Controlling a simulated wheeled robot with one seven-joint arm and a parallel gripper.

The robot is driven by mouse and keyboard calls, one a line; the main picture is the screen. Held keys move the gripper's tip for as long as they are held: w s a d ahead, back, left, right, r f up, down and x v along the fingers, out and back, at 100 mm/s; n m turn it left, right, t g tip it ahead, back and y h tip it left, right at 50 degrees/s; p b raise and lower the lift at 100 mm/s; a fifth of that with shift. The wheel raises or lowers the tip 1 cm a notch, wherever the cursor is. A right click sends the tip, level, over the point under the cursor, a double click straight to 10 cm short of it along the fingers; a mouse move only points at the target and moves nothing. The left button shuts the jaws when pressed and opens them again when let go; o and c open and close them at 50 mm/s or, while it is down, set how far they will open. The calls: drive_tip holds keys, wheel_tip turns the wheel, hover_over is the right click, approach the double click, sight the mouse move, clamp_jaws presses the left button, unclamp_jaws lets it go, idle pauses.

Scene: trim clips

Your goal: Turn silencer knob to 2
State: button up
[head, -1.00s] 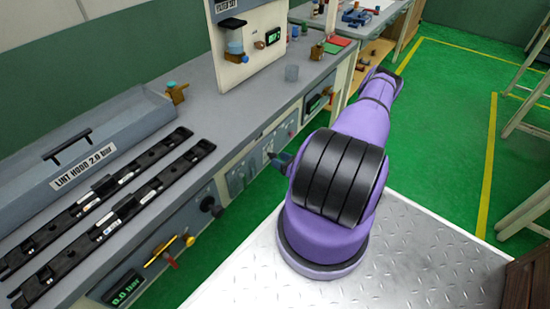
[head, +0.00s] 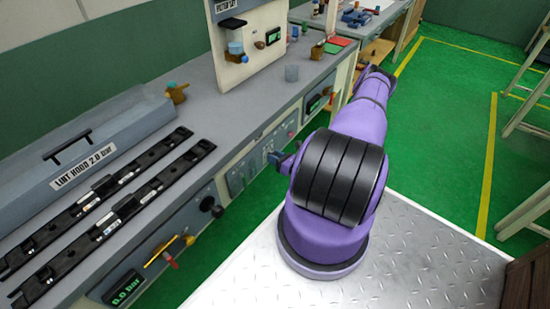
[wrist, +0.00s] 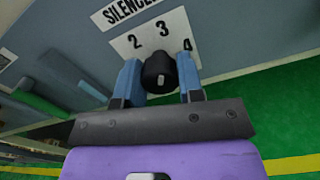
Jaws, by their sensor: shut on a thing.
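A small white mark shows on the knob's near face; I cannot tell which number the knob points to. My gripper (wrist: 160,82) has its two blue fingers on either side of the knob and is shut on it. In the head view my gripper (head: 273,158) is small, at the bench front, and the knob is hidden there.
The bench (head: 215,120) runs along the left with a lint hood (head: 85,150) and black rails on top. A black knob (head: 211,205), a yellow lever (head: 160,250) and a green display (head: 126,288) sit on its front.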

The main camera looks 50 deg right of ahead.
drive_tip(key=n, duration=0.5)
drive_tip(key=shift+n, duration=0.4)
drive_tip(key=n, duration=0.5)
drive_tip(key=shift+s+n, duration=0.1)
drive_tip(key=shift+n, duration=0.3)
drive_tip(key=o, duration=0.9)
drive_tip(key=s, duration=1)
drive_tip(key=shift+s+d, duration=0.35)
drive_tip(key=shift+d, duration=0.05)
